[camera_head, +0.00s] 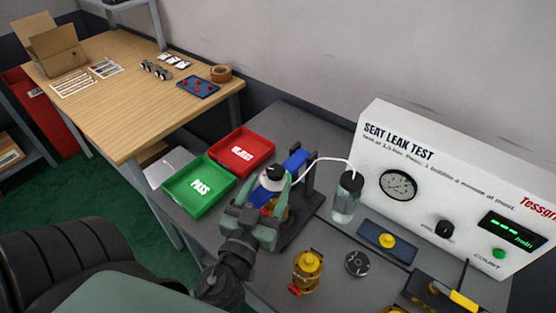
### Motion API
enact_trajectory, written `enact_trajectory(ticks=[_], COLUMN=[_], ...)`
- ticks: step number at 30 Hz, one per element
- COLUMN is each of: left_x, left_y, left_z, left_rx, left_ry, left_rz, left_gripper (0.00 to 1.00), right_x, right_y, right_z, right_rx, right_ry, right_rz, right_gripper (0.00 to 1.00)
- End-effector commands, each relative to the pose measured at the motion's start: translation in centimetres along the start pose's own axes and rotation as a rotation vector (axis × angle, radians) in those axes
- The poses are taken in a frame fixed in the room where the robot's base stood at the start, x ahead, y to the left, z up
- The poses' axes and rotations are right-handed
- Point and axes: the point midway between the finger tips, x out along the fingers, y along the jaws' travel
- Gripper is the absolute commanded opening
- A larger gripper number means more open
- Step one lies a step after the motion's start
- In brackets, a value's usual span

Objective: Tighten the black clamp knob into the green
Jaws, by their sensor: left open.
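The black clamp knob (275,171) sits on top of the blue clamp fixture (296,159), at the middle of the grey bench. My left gripper (271,182) is open, with its greenish fingers on either side of the knob. I cannot tell whether the fingers touch it. The gripper hides much of the fixture's lower part and a brass-coloured part (281,211) in it. No green marking on the clamp can be made out. My right gripper is out of view.
A green PASS tray (181,206) and a red tray (268,151) stand left of the fixture. A clear bottle (346,198) with a white tube stands to its right, before the SEAT LEAK TEST panel (390,139). A brass valve (306,268) and a dark round part (357,263) stand in front.

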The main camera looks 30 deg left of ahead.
Motion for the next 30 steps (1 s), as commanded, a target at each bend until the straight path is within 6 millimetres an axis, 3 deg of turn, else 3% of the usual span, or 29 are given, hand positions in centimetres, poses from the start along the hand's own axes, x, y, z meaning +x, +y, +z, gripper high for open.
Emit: enact_trajectory(ticks=[1, 7, 12, 21, 23, 28, 30], left_x=[1.0, 4.1, 5.5, 5.8, 5.8, 5.7, 5.7], left_y=[0.0, 0.0, 0.0, 0.0, 0.0, 0.0, 0.0], left_z=[-0.9, -0.6, -0.3, -0.1, -0.1, -0.1, -0.1], left_rx=[0.003, 0.003, 0.002, 0.001, 0.001, 0.001, 0.001], left_ry=[0.004, 0.001, 0.0, -0.001, -0.001, -0.001, -0.001], left_rz=[0.0, 0.0, -0.001, -0.001, -0.001, -0.001, 0.0], left_gripper=[0.6, 0.6, 0.6, 0.6, 0.46, 0.0, 0.0], right_x=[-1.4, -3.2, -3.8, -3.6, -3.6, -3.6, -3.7], right_y=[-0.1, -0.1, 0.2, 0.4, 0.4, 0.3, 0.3], right_z=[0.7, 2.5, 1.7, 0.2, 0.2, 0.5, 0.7], right_rx=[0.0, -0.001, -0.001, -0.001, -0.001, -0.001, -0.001], right_ry=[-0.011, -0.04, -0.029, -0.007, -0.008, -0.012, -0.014], right_rz=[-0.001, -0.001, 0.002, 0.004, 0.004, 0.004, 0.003], right_gripper=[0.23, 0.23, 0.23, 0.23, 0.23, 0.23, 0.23])
